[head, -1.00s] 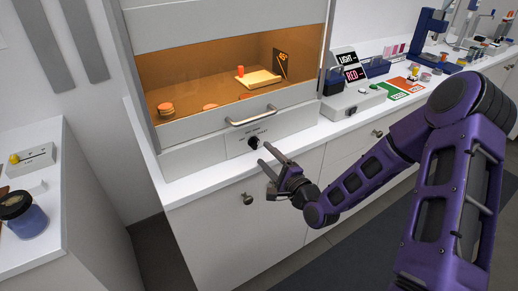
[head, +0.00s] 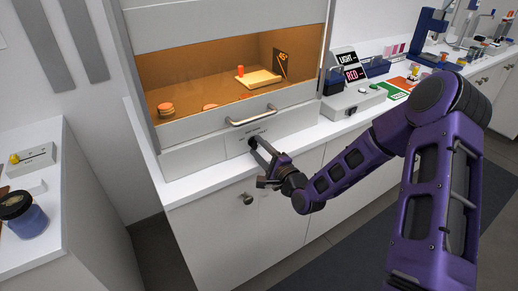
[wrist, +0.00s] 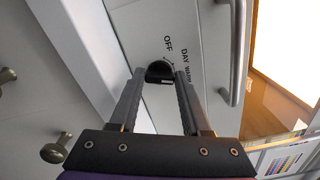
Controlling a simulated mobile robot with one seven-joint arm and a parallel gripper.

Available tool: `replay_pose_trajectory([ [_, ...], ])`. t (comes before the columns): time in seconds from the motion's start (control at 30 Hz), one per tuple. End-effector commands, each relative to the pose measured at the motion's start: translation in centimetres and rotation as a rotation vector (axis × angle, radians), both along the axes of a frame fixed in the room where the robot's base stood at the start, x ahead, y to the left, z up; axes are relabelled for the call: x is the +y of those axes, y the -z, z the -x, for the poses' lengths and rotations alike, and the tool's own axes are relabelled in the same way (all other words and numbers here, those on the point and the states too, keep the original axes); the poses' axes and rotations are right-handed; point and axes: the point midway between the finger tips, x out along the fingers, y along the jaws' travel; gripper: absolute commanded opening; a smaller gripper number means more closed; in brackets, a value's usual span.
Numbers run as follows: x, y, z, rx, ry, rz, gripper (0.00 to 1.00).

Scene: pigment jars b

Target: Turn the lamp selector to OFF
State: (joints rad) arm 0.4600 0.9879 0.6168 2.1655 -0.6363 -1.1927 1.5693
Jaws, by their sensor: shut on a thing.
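The lamp selector (wrist: 159,72) is a small black knob on the grey front panel of the lit cabinet. In the wrist view the words OFF, DAY and WARM are printed beside it. Which word it points to is too small to tell. In the head view the knob is mostly hidden by my fingertips. My gripper (wrist: 160,76) is shut on the knob, with one finger on each side of it. In the head view my gripper (head: 255,145) reaches up to the panel from the lower right.
A bar handle (head: 252,117) lies just above the knob on the cabinet sash. The white counter edge and drawer knob (head: 247,198) are below. A grey box with a LIGHT and RED sign (head: 349,73) stands to the right.

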Motion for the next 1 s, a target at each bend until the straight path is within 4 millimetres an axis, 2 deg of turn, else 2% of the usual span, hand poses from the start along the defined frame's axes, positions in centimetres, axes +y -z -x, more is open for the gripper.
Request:
replay_pose_trajectory([
  [0.47, -0.02, 0.3, 0.02, -0.057, 0.0, 0.085, 0.0],
  [1.0, -0.07, 0.69, 0.01, -0.323, 0.001, 0.479, 0.0],
])
